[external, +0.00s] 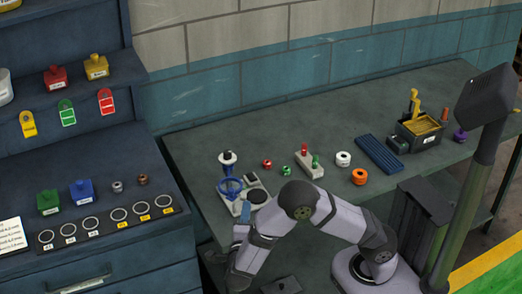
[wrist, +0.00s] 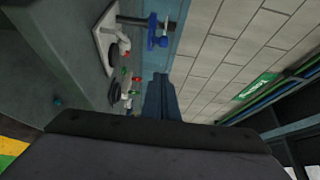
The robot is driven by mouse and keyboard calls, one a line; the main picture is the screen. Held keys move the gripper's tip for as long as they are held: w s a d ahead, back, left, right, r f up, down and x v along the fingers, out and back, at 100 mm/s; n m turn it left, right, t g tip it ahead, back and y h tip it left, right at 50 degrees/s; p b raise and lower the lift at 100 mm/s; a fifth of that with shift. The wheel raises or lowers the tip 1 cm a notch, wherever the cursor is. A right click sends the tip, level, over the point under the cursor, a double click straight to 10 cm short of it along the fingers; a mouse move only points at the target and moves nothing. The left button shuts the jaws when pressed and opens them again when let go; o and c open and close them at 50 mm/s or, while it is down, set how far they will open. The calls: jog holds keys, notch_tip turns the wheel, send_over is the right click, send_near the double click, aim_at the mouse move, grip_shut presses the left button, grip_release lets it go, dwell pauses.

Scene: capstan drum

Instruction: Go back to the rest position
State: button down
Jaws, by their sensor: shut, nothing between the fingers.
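My gripper (external: 241,230) is at the front edge of the grey workbench (external: 300,110), its blue-grey fingers close together and empty. In the wrist view the fingers (wrist: 160,82) show as one narrow shut block. The capstan device (external: 231,187) stands just beyond them, with a blue ring, an upright post with a white-and-black top, and a pale base plate (external: 262,184) with dark round parts. In the wrist view its blue part (wrist: 157,32) and pale plate (wrist: 103,38) are at the top, apart from the fingers. My arm is bent, with its elbow raised.
A blue ribbed tray (external: 379,154) and a black bin (external: 418,132) are farther right. A dark cabinet (external: 90,230) with coloured tags and bottles stands left.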

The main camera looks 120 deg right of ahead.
jog(key=shift+b+v, duration=0.4)
jog(key=shift+v, duration=1.2)
jog(key=shift+w+d, duration=0.1)
